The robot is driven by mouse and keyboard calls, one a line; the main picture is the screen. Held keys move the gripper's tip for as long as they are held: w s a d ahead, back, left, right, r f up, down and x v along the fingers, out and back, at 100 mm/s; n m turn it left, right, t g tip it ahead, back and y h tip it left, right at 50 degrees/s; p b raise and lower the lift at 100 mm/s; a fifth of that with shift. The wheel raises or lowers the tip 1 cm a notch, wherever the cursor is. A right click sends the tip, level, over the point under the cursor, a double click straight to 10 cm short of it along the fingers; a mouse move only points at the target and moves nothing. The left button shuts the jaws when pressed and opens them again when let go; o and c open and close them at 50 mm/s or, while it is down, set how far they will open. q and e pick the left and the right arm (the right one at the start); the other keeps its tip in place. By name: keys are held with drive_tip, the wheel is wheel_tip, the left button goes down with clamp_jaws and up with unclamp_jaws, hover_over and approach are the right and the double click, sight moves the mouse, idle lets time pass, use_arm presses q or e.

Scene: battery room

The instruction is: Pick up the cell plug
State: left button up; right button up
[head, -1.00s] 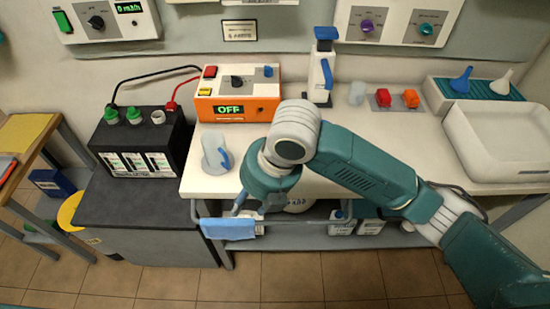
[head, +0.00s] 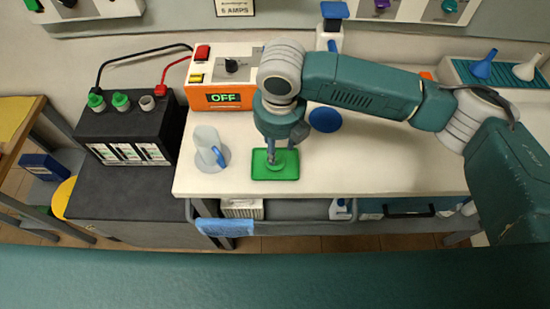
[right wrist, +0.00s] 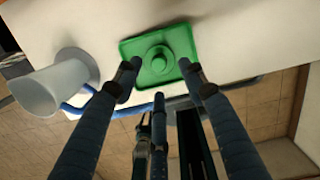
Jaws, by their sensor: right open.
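The green cell plug (right wrist: 158,62) sits on a green tray (right wrist: 130,48) in the right wrist view. My right gripper (head: 276,155) points down over the tray. Its fingers are spread in the right wrist view (right wrist: 159,78), with the plug just beyond the gap between their tips. Whether they touch the tray is unclear. The black battery (head: 130,134) has two green plugs (head: 120,101) and one open grey port (head: 147,103). My left gripper is out of view.
A pale jug (head: 207,147) with a blue handle stands left of the tray; it also shows in the right wrist view (right wrist: 55,83). The orange charger (head: 205,97) reads OFF behind. A blue disc (head: 325,119) is to the right. The bench's right front is clear.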

wheel_tip(320, 180, down, 4)
drive_tip(key=shift+w+a+r+p, duration=0.15)
drive_tip(key=shift+p, duration=0.65)
drive_tip(key=shift+f, duration=0.6)
drive_tip(key=shift+w, duration=0.1)
drive_tip(key=shift+c, duration=1)
drive_tip(key=c, duration=0.7)
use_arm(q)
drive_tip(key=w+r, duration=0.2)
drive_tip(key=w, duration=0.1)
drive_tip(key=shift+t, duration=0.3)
use_arm(e)
drive_tip(key=shift+c, duration=0.2)
